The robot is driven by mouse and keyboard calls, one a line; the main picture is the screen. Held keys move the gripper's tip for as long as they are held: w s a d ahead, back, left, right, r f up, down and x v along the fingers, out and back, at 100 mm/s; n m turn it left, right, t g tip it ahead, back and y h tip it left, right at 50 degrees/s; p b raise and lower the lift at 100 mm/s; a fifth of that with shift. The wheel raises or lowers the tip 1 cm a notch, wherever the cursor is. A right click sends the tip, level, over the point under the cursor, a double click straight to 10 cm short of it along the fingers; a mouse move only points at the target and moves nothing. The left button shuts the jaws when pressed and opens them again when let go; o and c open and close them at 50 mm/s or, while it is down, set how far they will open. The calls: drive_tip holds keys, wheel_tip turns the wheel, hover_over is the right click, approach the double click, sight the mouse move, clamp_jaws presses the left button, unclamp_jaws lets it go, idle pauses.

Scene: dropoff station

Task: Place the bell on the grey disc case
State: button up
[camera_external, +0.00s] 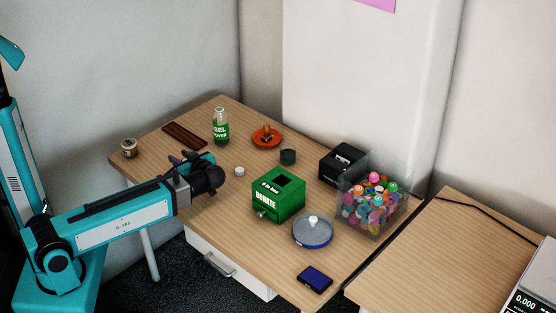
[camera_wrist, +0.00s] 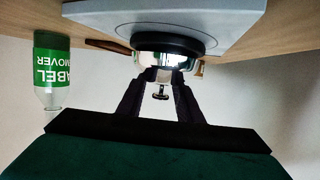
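The bell (camera_wrist: 163,62), a silver dome with a black base and a small knob, shows upside down in the wrist view. Its base overlaps the flat grey disc case (camera_wrist: 230,16); I cannot tell whether they touch. The fingers of my gripper (camera_wrist: 161,78) stand apart on either side of the knob, tips at the dome. I cannot tell whether they press on it. In the external view my gripper (camera_external: 188,160) is over the table's left part. The bell and the grey case are hidden there, apparently behind my arm.
A label-remover bottle (camera_external: 221,127) stands close behind my gripper and also shows at left in the wrist view (camera_wrist: 51,70). A brown bar (camera_external: 184,135) and a jar (camera_external: 129,148) lie to the left. A green donation box (camera_external: 279,196) and a white cap (camera_external: 239,171) are right.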

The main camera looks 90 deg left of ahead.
drive_tip(key=v, duration=1.2)
drive_tip(key=shift+b, duration=0.3)
drive_tip(key=shift+w+a+r, duration=0.1)
drive_tip(key=shift+a, duration=0.05)
